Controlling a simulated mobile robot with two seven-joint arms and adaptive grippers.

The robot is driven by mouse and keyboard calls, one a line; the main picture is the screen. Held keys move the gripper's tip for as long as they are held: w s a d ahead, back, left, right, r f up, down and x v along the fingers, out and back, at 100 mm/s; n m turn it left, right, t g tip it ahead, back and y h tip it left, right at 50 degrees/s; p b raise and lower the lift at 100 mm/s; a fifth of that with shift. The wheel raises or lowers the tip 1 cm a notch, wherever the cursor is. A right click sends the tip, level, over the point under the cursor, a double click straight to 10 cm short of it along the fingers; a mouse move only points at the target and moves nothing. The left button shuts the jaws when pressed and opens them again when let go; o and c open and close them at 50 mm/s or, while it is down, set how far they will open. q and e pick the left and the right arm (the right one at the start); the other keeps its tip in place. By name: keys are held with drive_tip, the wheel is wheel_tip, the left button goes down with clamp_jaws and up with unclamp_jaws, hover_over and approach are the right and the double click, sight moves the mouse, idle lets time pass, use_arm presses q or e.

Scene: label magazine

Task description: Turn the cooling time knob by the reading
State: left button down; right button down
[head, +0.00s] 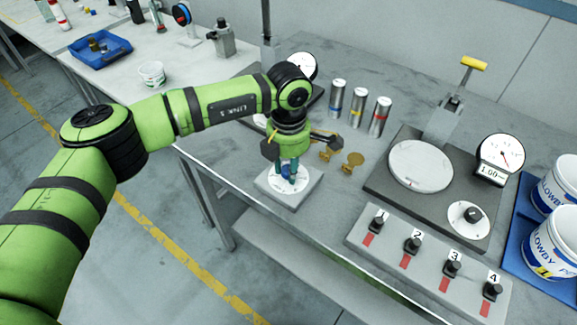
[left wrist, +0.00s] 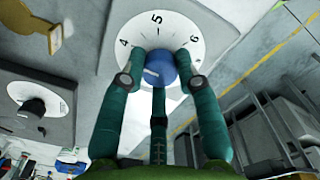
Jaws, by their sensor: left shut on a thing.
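The blue knob (head: 286,172) stands on a round white dial (head: 277,188) set in a grey block near the table's front edge. In the left wrist view the blue knob (left wrist: 158,70) has a pale pointer line, and the dial (left wrist: 158,22) shows the numbers 4, 5 and 6. My left gripper (head: 289,178) points down over the dial. Its teal fingers (left wrist: 162,72) are shut around the knob. A gauge with a white face (head: 303,66) stands behind my arm, partly hidden. Another gauge (head: 501,153) at the right has a display reading 1.00. My right gripper is not in view.
Three metal cylinders (head: 357,107) and brass pieces (head: 353,159) stand behind the dial. A row of numbered black switches (head: 412,244) lies to the right. A press with a round plate (head: 421,165) and a black knob (head: 472,214) is beyond. White tubs (head: 553,245) stand far right.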

use_arm(q)
drive_tip(key=m+b, duration=0.2)
drive_tip(key=b, duration=0.1)
drive_tip(key=m+b, duration=0.2)
drive_tip(key=b, duration=0.1)
drive_tip(key=m+b, duration=0.3)
drive_tip(key=shift+f, duration=0.25)
drive_tip(key=shift+m+b, duration=0.3)
drive_tip(key=shift+m, duration=0.2)
drive_tip(key=m+b, duration=0.2)
drive_tip(key=m, duration=0.2)
drive_tip(key=shift+r+m, duration=0.15)
drive_tip(key=shift+m, duration=0.15)
drive_tip(key=m+b, duration=0.1)
drive_tip(key=m, duration=0.4)
drive_tip(key=shift+r, duration=0.1)
drive_tip(key=c, duration=0.9)
unclamp_jaws()
